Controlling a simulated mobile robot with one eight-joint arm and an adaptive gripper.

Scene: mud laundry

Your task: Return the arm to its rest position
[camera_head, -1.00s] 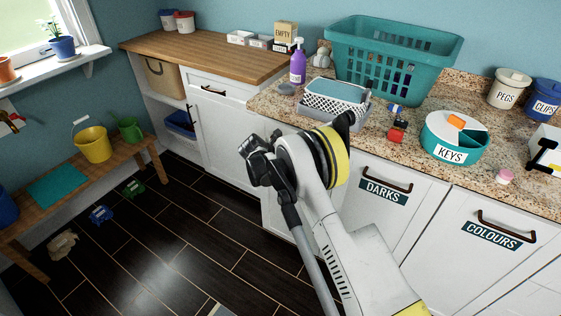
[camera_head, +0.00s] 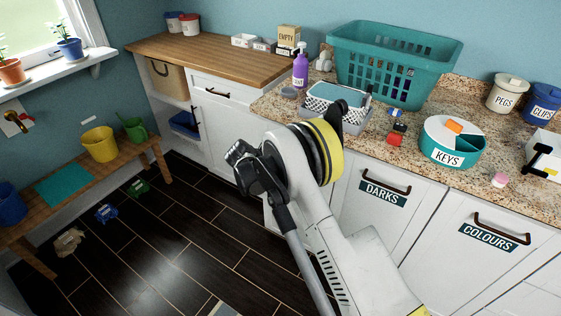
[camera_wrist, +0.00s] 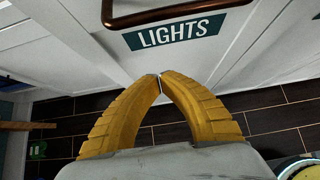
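My arm (camera_head: 355,255) is folded in front of the cabinets in the head view, with its elbow raised near the counter's front edge. My gripper shows in the wrist view, with two yellow fingers (camera_wrist: 160,84) that meet at the tips. Nothing is held between them. Beyond the fingertips is a white cabinet front with a "LIGHTS" label (camera_wrist: 174,33) and a bronze handle (camera_wrist: 165,13). In the head view the fingers are hidden behind the arm.
The granite counter (camera_head: 445,183) holds a teal basket (camera_head: 395,60), a round "KEYS" tray (camera_head: 449,155), a purple bottle (camera_head: 301,66) and small items. A bench (camera_head: 90,175) stands at the left. The dark floor (camera_head: 170,240) between is largely clear, with a few small items near the bench.

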